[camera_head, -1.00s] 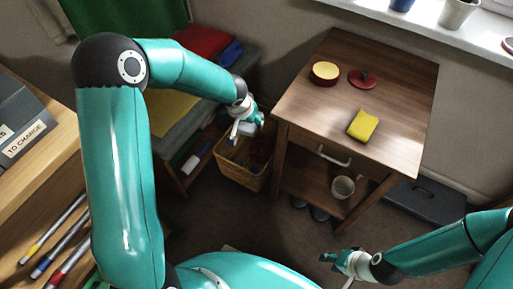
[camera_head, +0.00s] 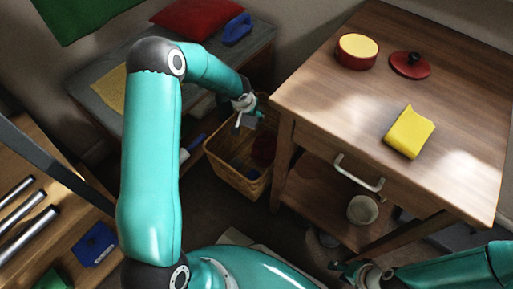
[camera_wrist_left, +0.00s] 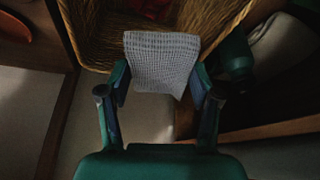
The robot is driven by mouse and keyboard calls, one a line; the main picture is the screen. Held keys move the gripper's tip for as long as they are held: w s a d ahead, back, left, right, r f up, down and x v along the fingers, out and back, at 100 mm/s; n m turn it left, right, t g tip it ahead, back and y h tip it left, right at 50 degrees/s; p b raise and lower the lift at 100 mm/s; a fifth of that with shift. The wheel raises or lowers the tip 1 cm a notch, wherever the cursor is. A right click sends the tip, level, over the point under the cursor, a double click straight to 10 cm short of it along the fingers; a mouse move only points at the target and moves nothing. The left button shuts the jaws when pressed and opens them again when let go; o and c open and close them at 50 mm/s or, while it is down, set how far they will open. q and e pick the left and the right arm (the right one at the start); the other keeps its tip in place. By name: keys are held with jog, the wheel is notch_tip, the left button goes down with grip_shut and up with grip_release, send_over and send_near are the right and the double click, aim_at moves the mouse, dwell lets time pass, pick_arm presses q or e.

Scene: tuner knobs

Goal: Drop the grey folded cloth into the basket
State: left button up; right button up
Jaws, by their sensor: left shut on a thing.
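The grey folded cloth (camera_wrist_left: 162,62) is pinched between the fingers of my left gripper (camera_wrist_left: 160,92) in the left wrist view. In the head view the cloth (camera_head: 247,122) shows small at the fingertips of my left gripper (camera_head: 250,110), above the far rim of the wicker basket (camera_head: 222,172). In the wrist view the basket's woven wall (camera_wrist_left: 95,35) lies beyond the cloth. Something red is inside the basket. My right gripper (camera_head: 352,271) is low at the bottom right, away from the basket; its fingers are too small to read.
A wooden table (camera_head: 330,105) stands right of the basket, with a yellow cloth (camera_head: 410,132), a round red tin (camera_head: 357,51) and a red lid (camera_head: 410,65) on it. A bench with a red cushion (camera_head: 197,16) stands behind.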

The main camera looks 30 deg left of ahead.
pick_arm(q)
jog(key=shift+d+f+b, duration=0.1)
jog(key=shift+f+b, duration=1.1)
jog(key=shift+f, duration=1.1)
jog(key=o, duration=1.1)
jog(key=shift+r, duration=0.15)
jog(key=v, duration=1.1)
jog(key=shift+s+r, duration=0.2)
jog(key=shift+r, duration=0.1)
